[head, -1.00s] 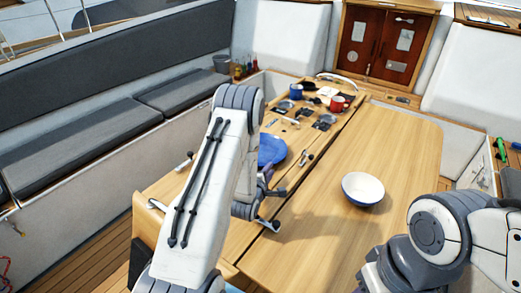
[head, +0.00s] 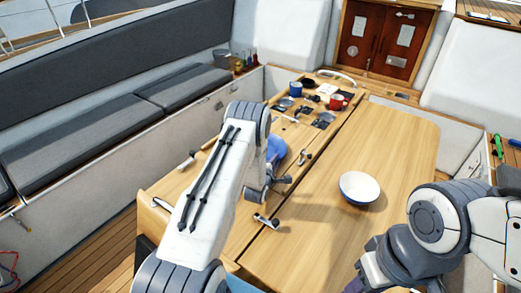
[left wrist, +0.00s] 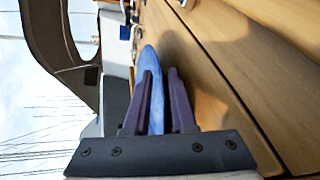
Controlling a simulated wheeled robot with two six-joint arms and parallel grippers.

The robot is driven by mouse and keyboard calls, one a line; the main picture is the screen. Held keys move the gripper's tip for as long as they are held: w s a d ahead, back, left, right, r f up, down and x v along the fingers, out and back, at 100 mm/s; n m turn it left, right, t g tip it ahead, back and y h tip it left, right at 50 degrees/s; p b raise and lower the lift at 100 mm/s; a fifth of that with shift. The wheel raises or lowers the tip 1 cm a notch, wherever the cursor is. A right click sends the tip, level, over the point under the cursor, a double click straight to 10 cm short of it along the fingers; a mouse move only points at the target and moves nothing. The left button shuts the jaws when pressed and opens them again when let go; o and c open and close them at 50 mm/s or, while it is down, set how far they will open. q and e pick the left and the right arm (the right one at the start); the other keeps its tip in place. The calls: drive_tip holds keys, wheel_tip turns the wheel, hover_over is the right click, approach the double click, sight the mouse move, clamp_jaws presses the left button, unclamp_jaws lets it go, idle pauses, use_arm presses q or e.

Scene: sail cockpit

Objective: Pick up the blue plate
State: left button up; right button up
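The blue plate (head: 276,148) is in the head view, partly hidden behind my left arm, over the far-left leaf of the table. In the left wrist view the plate (left wrist: 152,62) shows nearly edge-on, its rim between the two purple fingers. My left gripper (left wrist: 160,75) is shut on the plate's rim. In the head view its fingers are mostly hidden by my own wrist. My right gripper (head: 364,280) is at the bottom edge of the head view, cut off, so its opening cannot be told.
A blue mug (head: 296,89), a red mug (head: 336,102) and small dark items are at the table's far end. A grey bench (head: 85,138) runs along the left.

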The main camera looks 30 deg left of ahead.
use_arm(q)
clamp_jaws()
idle(1.3)
